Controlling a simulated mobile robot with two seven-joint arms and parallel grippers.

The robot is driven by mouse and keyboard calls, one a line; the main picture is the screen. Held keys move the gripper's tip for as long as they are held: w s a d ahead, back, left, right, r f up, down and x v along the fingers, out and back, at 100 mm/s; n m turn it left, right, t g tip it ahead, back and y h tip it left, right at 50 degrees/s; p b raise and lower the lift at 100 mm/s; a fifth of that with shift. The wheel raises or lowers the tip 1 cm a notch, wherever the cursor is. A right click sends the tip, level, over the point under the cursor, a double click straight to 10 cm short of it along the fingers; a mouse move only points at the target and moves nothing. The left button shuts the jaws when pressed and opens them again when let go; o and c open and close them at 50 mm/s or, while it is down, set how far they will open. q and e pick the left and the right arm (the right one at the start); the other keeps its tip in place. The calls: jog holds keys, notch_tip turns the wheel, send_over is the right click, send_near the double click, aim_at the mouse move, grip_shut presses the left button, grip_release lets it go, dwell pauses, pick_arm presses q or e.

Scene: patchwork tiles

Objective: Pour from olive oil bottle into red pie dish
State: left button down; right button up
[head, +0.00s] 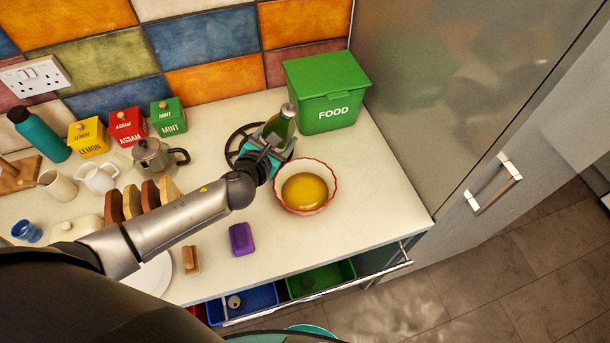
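The red pie dish (331,189), with a scalloped red-edged rim, stands on the counter at the centre right. A pool of golden-yellow liquid (304,191) lies in its bottom. The green olive oil bottle (281,124) is behind and left of the dish, roughly upright with its neck at the top. My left gripper (271,152), with teal fingers, is closed around the lower part of the bottle, which it partly hides. Whether the bottle's base touches anything is hidden. My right gripper is not in view.
A black round trivet (231,144) lies beside the bottle. A green FOOD bin (326,90) stands behind the dish, near a tall grey cabinet (455,90). A purple block (241,239) lies in front. An open drawer (320,279) juts from the counter's front.

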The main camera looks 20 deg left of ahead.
pick_arm(q)
jog(key=shift+d+r+n+h+p, duration=0.15)
jog(key=shift+r+n+h+p, duration=0.15)
jog(key=shift+r+p, duration=0.3)
jog(key=shift+d+r+n+h+p, duration=0.2)
jog(key=shift+r+n+p, duration=0.1)
jog(key=shift+r+p, duration=0.2)
jog(key=shift+d, duration=0.1)
jog(key=shift+s+d+f+n+h, duration=0.1)
jog(key=shift+d+f+n+h, duration=0.1)
jog(key=shift+d+n+h, duration=0.45)
jog(key=shift+a, duration=0.25)
